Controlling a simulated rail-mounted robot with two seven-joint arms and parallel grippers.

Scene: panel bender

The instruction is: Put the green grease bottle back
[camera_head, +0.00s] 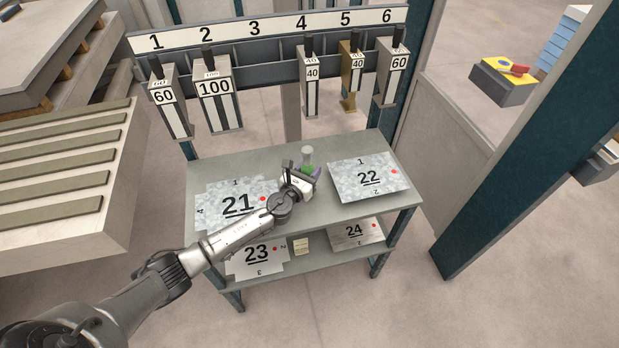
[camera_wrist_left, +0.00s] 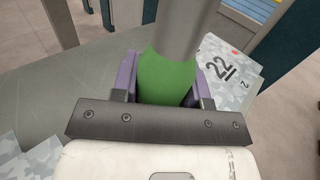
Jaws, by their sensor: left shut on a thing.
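The green grease bottle (camera_wrist_left: 168,78) with a grey upper part stands between the purple fingers of my left gripper (camera_wrist_left: 165,85) in the left wrist view. The gripper is shut on it. In the head view the bottle (camera_head: 308,160) shows small above the upper shelf of the grey table (camera_head: 260,160), between the sheets marked 21 and 22. My left gripper (camera_head: 306,174) partly covers it there. I cannot tell whether the bottle touches the table top. My right gripper is not in view.
Sheet 21 (camera_head: 225,192) lies left and sheet 22 (camera_head: 375,188) right on the table top. Sheets 23 (camera_head: 240,268) and 24 (camera_head: 370,236) lie on the lower shelf. A rack (camera_head: 270,52) numbered 1 to 6 with hanging tools stands behind. The back middle of the table is clear.

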